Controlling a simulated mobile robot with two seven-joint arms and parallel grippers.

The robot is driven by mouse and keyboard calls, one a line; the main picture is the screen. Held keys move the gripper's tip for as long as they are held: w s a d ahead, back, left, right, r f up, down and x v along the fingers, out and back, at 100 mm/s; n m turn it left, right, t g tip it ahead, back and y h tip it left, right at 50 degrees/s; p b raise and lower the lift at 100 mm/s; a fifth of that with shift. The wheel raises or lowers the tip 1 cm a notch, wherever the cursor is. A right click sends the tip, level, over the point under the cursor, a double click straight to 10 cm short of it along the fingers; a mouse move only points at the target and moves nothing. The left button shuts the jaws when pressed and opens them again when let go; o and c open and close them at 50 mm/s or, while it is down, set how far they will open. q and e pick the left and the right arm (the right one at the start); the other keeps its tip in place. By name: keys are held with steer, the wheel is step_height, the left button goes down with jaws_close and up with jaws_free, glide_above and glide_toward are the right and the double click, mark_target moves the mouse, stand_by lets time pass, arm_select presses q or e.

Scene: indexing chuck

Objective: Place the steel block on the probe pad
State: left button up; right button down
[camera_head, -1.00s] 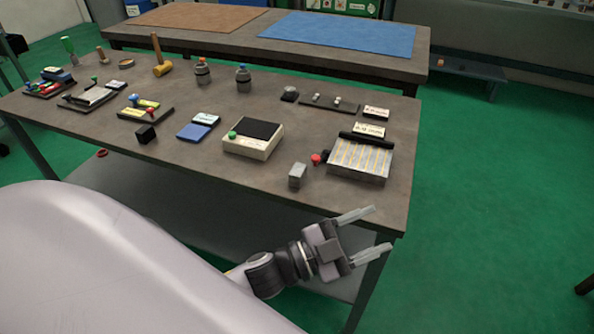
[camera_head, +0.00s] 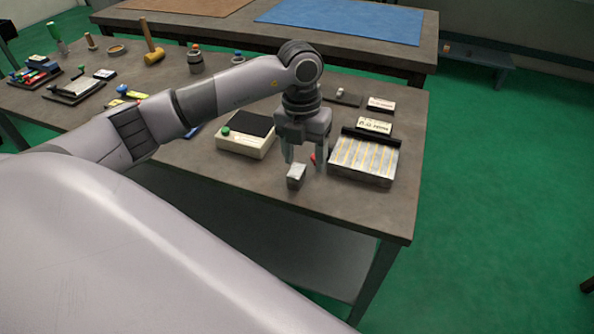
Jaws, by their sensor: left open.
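The steel block (camera_head: 296,177), a small grey box, stands on the workbench near its front edge. My left gripper (camera_head: 305,160) points down at the block, its two fingers apart. The fingertips are just behind and above the block in the picture; I cannot tell whether they touch it. A cream box with a black top and a green button (camera_head: 246,134) is to the left of the gripper. The black top may be the probe pad, but no label confirms it. My right gripper is not in view.
A silver striped plate with a black bar (camera_head: 362,158) lies right of the gripper. A red knob (camera_head: 313,158) is close by the fingers. Small white labelled cards (camera_head: 375,125) lie behind. My left arm hides part of the bench (camera_head: 352,210), whose front right is clear.

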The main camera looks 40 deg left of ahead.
mark_target(297, 170)
arm_select(q)
steer(key=shift+w+a+r+y, duration=0.15)
steer(key=shift+a, duration=0.3)
steer(key=shift+w+a+r+y, duration=0.1)
steer(key=shift+a+r+y, duration=0.05)
steer(key=shift+a, duration=0.25)
steer(key=shift+a+f, duration=0.2)
step_height(297, 170, down, 7)
steer(key=shift+a+r+p, duration=0.1)
steer(key=shift+r+p, duration=0.1)
steer(key=shift+p, duration=0.35)
steer(key=shift+r, duration=0.1)
jaws_close()
